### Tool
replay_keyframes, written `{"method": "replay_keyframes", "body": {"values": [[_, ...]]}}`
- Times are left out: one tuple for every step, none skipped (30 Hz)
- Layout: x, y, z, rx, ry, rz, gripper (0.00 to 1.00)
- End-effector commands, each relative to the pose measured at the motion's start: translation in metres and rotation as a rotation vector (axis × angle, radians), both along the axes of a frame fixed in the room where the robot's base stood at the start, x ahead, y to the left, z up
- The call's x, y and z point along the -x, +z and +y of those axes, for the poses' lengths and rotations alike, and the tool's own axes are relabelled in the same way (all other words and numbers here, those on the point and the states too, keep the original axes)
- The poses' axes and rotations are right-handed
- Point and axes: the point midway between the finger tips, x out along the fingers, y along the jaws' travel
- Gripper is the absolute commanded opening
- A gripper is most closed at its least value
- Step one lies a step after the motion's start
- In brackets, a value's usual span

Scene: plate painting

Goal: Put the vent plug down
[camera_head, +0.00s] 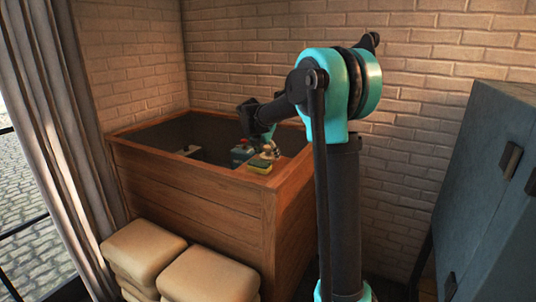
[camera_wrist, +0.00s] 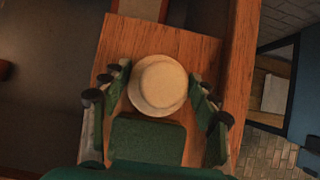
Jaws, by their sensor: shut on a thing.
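The vent plug (camera_wrist: 158,85) is a pale, round, stepped disc, seen from above in the wrist view. It sits between the two green fingers of my gripper (camera_wrist: 160,94), which are shut on it. Under it is a wooden corner ledge (camera_wrist: 190,48); I cannot tell whether the plug touches the wood. In the head view my gripper (camera_head: 270,149) is low over the right front corner of the wooden box (camera_head: 200,188), and the plug is small and hard to make out there.
Padded stools (camera_head: 145,250) stand before the box, and a grey cabinet (camera_head: 495,190) is at right.

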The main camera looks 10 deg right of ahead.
Motion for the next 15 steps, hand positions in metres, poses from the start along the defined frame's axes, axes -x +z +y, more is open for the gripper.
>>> {"method": "replay_keyframes", "body": {"values": [[0.0000,-0.0004,0.0000,0.000,0.000,0.000,0.27],[0.0000,-0.0002,0.0000,0.000,0.000,0.000,0.27],[-0.0001,-0.0001,0.0000,0.000,0.000,0.000,0.27],[0.0000,-0.0001,0.0000,0.000,0.000,0.000,0.27],[-0.0002,0.0000,0.0000,0.000,0.000,0.000,0.27],[-0.0001,-0.0002,0.0000,0.000,0.000,0.000,0.27],[-0.0001,-0.0005,0.0000,0.000,0.000,0.000,0.27],[-0.0001,-0.0012,0.0000,0.000,0.000,0.000,0.27],[-0.0002,-0.0024,0.0000,0.000,0.000,0.000,0.27],[-0.0003,-0.0024,0.0000,0.000,0.000,0.000,0.62],[-0.0001,-0.0022,0.0000,0.000,0.000,0.000,0.66],[-0.0001,-0.0022,0.0000,0.000,0.000,0.000,0.71],[-0.0001,-0.0022,0.0000,0.000,0.000,0.000,0.75],[-0.0001,-0.0021,0.0001,0.000,0.000,0.000,0.79],[-0.0001,-0.0021,0.0001,0.000,0.000,0.000,0.81]]}}
